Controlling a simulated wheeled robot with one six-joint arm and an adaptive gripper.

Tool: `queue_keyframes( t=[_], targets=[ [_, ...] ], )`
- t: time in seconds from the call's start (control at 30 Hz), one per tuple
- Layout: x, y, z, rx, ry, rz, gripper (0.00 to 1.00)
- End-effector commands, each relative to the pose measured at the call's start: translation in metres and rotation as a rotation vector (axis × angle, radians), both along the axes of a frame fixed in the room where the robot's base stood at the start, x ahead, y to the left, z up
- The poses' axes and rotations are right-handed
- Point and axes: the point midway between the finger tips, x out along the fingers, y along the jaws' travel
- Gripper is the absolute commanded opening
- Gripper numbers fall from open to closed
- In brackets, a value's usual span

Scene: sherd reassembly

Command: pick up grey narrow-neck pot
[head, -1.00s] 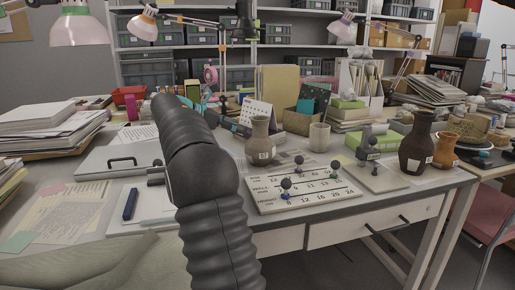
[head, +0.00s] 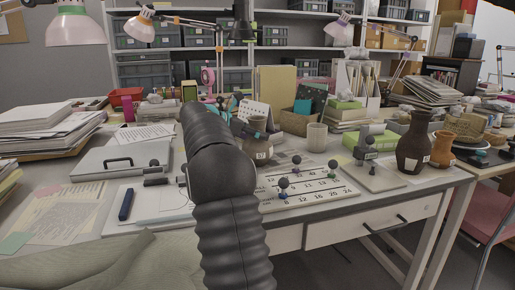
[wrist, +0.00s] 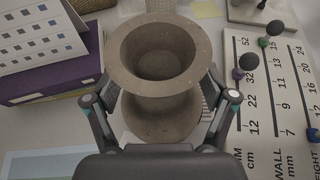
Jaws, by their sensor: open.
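The grey narrow-neck pot (wrist: 155,121) stands upright in the wrist view, its wide rim and dark opening facing the camera. In the head view the pot (head: 262,153) is on the worktable, partly hidden by my arm and gripper. My gripper (wrist: 160,98) is open, with one finger on each side of the pot's neck and upper body.
A chart board (head: 322,187) with several knobbed pegs lies right of the pot. A mug (head: 317,136), a dark brown vase (head: 413,145) and an orange jug (head: 443,148) stand further right. A purple box (wrist: 50,82) is close on the left in the wrist view.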

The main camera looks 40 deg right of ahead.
Motion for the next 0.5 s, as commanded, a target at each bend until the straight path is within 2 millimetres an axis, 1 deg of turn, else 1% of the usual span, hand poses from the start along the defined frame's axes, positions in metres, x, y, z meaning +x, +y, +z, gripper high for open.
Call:
queue_keyframes(
  t=[0.07,0.1,0.17,0.2,0.27,0.3,0.4,0.5],
  targets=[
    [0.0002,0.0006,0.0003,0.0,0.0,0.0,0.84],
    [0.0002,0.0006,0.0003,0.0,0.0,0.0,0.74],
    [0.0002,0.0006,0.0003,0.0,0.0,0.0,0.59],
    [0.0001,0.0006,0.0003,0.0,0.0,0.0,0.49],
    [0.0001,0.0006,0.0003,0.0,0.0,0.0,0.34],
    [0.0001,0.0007,0.0002,0.0,0.0,0.0,0.24],
    [0.0001,0.0007,-0.0004,0.001,0.001,0.0,0.0],
    [0.0,0.0006,0.0009,0.0,-0.001,0.0,0.0]
  ],
)
